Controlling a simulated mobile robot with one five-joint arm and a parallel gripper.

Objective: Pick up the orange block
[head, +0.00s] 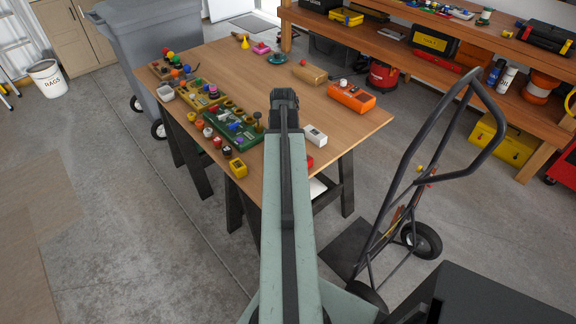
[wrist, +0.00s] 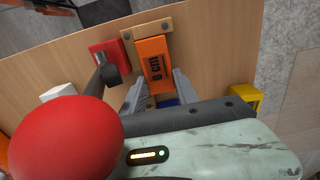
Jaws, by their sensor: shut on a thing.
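The orange block (wrist: 153,58), marked "8 cm", shows in the wrist view between the two grey fingers of my gripper (wrist: 158,92). My gripper is shut on its near end. The block's far end lies at a light wooden piece with dark round spots (wrist: 130,44); I cannot tell whether they touch or whether the block is raised. In the head view my gripper (head: 284,98) is over the workbench, and my arm hides the block.
A red block with a black knob (wrist: 105,52) is close left of the orange block. A large red ball (wrist: 65,140) fills the wrist view's lower left. On the workbench (head: 215,62) stand a green tray (head: 243,137), a white block (head: 316,136) and an orange device (head: 352,97).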

